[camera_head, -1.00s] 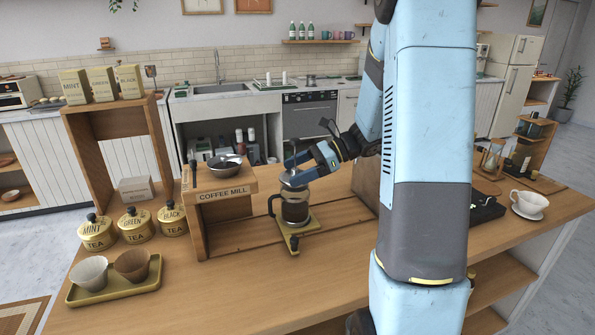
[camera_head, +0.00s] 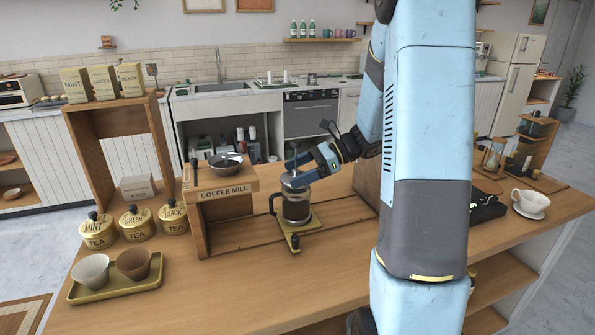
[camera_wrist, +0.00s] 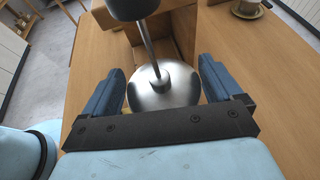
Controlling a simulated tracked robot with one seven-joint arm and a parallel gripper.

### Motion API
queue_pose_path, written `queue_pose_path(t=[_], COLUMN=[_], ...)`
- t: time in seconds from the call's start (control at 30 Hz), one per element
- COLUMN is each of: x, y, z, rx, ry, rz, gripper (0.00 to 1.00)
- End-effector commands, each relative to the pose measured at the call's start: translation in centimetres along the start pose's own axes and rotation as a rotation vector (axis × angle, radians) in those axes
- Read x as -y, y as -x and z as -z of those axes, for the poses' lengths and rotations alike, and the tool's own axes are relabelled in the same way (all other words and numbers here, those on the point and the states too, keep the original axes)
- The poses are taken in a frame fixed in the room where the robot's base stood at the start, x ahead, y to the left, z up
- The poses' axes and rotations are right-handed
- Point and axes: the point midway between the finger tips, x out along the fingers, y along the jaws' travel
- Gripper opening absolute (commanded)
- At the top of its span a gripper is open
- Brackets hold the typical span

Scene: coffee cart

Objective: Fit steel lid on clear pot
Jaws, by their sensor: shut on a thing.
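The clear pot (camera_head: 296,211), a glass press with a dark handle on its left and dark contents, stands upright on a yellow stand on the counter. My gripper (camera_head: 293,175) is right over the pot's mouth, shut on the steel lid (camera_wrist: 165,92). In the wrist view, my gripper (camera_wrist: 160,80) has one blue finger on each side of the round, shiny lid. A thin rod rises from the lid's middle to a dark knob (camera_wrist: 132,8). The lid is at the pot's rim, but my fingers partly hide the join, so I cannot tell if it is seated.
Tea tins (camera_head: 136,223) and a tray of two cups (camera_head: 117,287) are farther left. A white cup (camera_head: 529,201) is at right.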

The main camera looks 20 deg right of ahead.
Motion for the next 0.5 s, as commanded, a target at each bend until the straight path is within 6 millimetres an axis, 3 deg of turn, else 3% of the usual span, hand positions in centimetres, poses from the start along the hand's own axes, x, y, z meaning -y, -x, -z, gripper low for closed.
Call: queue_pose_path(t=[0.5], x=[0.01], y=[-0.34], z=[0.80], rx=[0.000], ry=[0.000], rz=[0.000], gripper=[0.59])
